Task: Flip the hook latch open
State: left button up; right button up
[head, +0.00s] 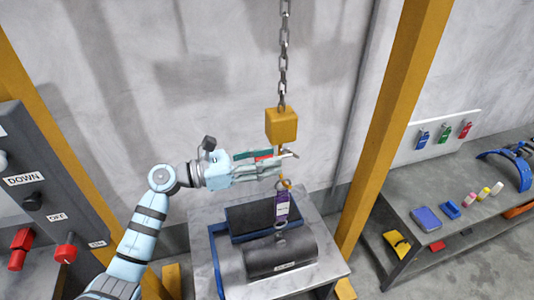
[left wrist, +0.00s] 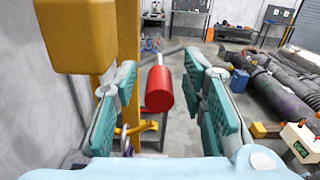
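A yellow hook block (head: 281,125) hangs from a chain; it also shows in the left wrist view (left wrist: 75,35). Below it is an orange hook (head: 286,184), partly hidden by my left gripper (head: 270,163). A red cylindrical piece (left wrist: 158,90) with a grey rod, apparently the latch's lever, shows between my left gripper's fingers (left wrist: 160,68). The fingers are open, one on each side of it, with visible gaps. A purple strap piece (head: 282,207) hangs beneath the hook, above a dark barrel (head: 280,257). My right gripper is not in view.
The barrel lies on a grey table (head: 325,258) beside a blue-edged black tray (head: 235,217). Yellow posts (head: 400,110) stand on both sides. A control panel (head: 35,160) is at left and a bench (head: 460,190) with small items at right.

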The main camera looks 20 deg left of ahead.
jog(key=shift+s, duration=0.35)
pick_arm(q)
jog(key=shift+w, duration=0.1)
grip_shut()
jog(key=r+n+p, duration=0.1)
jog(key=n+p, duration=0.1)
jog(key=n, duration=0.1)
jog(key=shift+w+a+r, duration=0.15)
jog(key=shift+w+r, duration=0.2)
jog(key=shift+w, duration=0.05)
jog(key=shift+w+f+n, duration=0.1)
jog(key=shift+n, duration=0.2)
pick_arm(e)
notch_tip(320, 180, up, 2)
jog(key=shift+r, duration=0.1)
pick_arm(q)
grip_release()
jog(key=shift+a, duration=0.1)
